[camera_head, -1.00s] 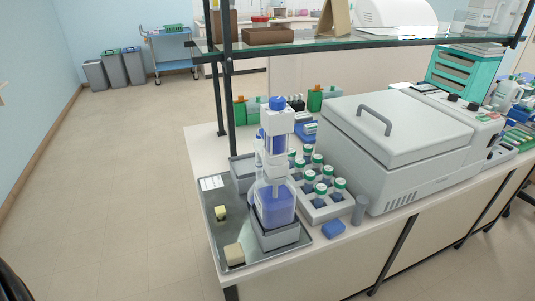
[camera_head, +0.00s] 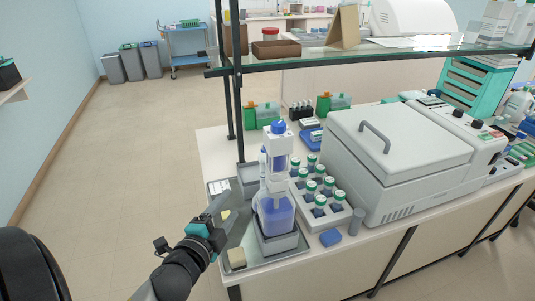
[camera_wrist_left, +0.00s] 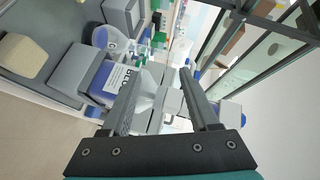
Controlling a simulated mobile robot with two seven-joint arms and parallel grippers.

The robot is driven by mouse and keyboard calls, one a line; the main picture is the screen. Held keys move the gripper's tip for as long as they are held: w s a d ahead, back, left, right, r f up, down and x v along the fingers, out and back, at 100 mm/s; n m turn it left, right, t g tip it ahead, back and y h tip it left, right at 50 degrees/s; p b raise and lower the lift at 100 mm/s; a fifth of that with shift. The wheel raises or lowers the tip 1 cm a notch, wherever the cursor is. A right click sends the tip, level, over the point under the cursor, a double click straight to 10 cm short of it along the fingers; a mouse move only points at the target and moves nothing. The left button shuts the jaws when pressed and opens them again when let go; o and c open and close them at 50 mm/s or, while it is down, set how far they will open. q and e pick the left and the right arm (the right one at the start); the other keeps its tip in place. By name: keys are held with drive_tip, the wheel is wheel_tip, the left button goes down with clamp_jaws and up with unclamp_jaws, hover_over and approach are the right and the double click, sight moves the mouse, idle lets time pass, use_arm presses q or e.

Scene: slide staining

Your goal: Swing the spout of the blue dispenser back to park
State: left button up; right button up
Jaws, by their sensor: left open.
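The blue dispenser (camera_head: 275,216) is a bottle of blue liquid with a white pump head and blue cap, upright in a grey holder on the metal tray. In the left wrist view it lies sideways, its labelled bottle (camera_wrist_left: 103,84) at left and its pump head beyond my fingers. I cannot clearly make out its spout. My left gripper (camera_head: 222,203) is left of the dispenser, apart from it in the head view. Its fingers (camera_wrist_left: 160,73) are open, with nothing visibly gripped; the pump head shows between them. My right gripper is not in view.
A grey rack (camera_head: 320,210) of green-capped bottles stands right of the dispenser, before a large grey machine (camera_head: 385,150). The metal tray (camera_head: 235,238) also bears a pale block (camera_head: 237,258). A glass shelf (camera_head: 370,54) on black posts spans the bench behind.

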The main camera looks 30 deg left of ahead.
use_arm(q)
wheel_tip(320, 180, up, 6)
drive_tip(key=w+d+m+t+h, duration=0.1)
drive_tip(key=m+t+h, duration=0.2)
drive_tip(key=m, duration=0.3)
drive_tip(key=shift+w+a+r+p, duration=0.1)
drive_tip(key=shift+w+p, duration=0.25)
drive_tip(key=shift+w, duration=2.15)
drive_tip(key=shift+w+a+f+p, duration=0.15)
drive_tip(key=shift+w+p, duration=0.25)
drive_tip(key=shift+w, duration=2.1)
drive_tip(key=shift+w+a+r+p, duration=0.15)
drive_tip(key=shift+w+p, duration=0.2)
drive_tip(key=shift+w, duration=2.15)
clamp_jaws()
